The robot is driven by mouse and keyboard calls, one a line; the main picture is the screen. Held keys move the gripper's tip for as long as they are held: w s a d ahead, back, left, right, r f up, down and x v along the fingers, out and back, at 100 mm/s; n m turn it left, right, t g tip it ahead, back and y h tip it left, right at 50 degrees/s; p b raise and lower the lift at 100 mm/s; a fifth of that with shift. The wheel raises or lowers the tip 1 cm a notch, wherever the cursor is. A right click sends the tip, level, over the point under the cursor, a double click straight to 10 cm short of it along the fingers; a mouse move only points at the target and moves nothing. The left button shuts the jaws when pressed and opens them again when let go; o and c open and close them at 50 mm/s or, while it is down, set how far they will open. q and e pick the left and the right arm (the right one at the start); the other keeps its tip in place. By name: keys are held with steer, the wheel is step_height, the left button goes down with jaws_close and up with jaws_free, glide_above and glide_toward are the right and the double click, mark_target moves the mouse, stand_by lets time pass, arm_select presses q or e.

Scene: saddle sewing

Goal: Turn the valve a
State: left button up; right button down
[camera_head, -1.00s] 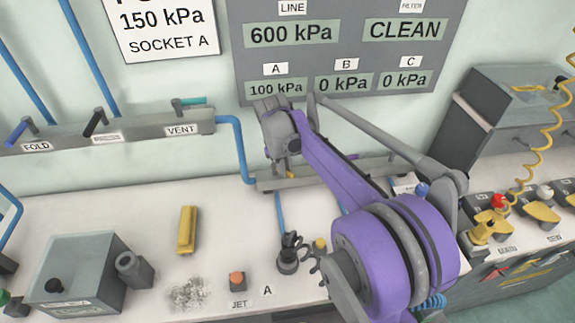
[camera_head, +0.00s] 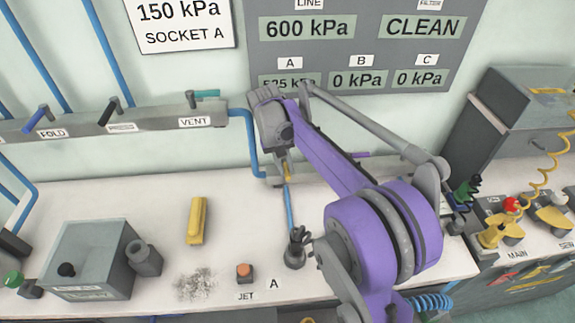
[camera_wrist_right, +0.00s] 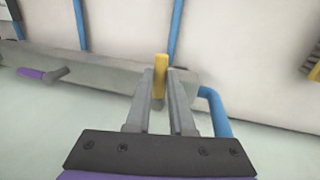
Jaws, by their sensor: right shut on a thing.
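The valve with a yellow handle (camera_head: 288,172) sits on the left end of the grey manifold (camera_head: 272,178) at the wall. A blue pipe runs from there down to a dark fitting (camera_head: 296,248) by the label A (camera_head: 274,284). My right gripper (camera_wrist_right: 162,92) is shut on the yellow handle (camera_wrist_right: 160,72), one finger on each side. In the head view my arm hides most of the manifold. The A readout (camera_head: 287,80) seems to read 525 kPa, its lower edge hidden by my gripper. B and C read 0 kPa. My left gripper is not in view.
A purple handle (camera_wrist_right: 33,74) stands further along the manifold. The upper left manifold (camera_head: 140,122) carries several handles, one marked VENT. A sign (camera_head: 180,20) reads 150 kPa SOCKET A. A grey box (camera_head: 92,262), yellow bar (camera_head: 197,220) and JET button (camera_head: 244,272) are on the counter.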

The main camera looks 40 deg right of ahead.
steer(key=shift+a+m, duration=0.1)
steer(key=shift+m, duration=0.2)
steer(key=c, duration=0.8)
jaws_free()
steer(key=shift+w, duration=0.1)
steer(key=r, duration=0.3)
steer(key=a+r, duration=0.1)
steer(key=r, duration=0.3)
steer(key=w+r, duration=0.1)
steer(key=r, duration=0.2)
steer(key=shift+a+r+p, duration=0.3)
steer(key=shift+a+p, duration=0.05)
steer(key=shift+a, duration=0.05)
steer(key=shift+s+f, duration=0.1)
